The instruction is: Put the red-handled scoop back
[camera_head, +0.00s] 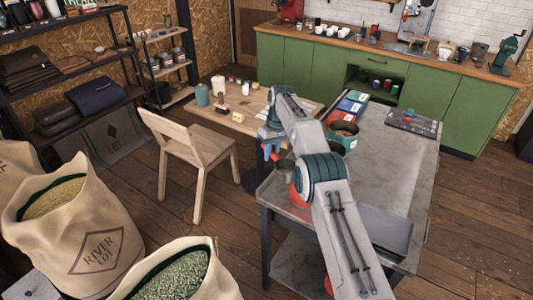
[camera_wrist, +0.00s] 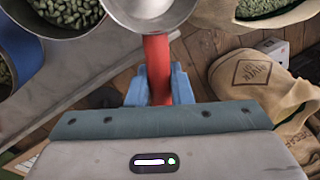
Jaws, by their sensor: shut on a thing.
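My gripper (camera_wrist: 158,88) is shut on the red handle of the scoop (camera_wrist: 157,65). The scoop's shiny metal bowl (camera_wrist: 150,8) points away from the fingers and is cut off by the top of the wrist view. The part of the bowl that shows looks bare. In the head view, my gripper (camera_head: 270,153) hangs by the left edge of the grey metal table (camera_head: 388,165), and the red handle shows only as a small patch between the blue fingers. My arm hides part of the table.
A green-rimmed bin (camera_head: 343,136) stands on the table beside my arm. The wrist view shows a bin of green beans (camera_wrist: 65,14) at upper left. Open bean sacks (camera_head: 95,235) stand at lower left. A wooden chair (camera_head: 190,150) and a wooden desk (camera_head: 235,113) are left of the table.

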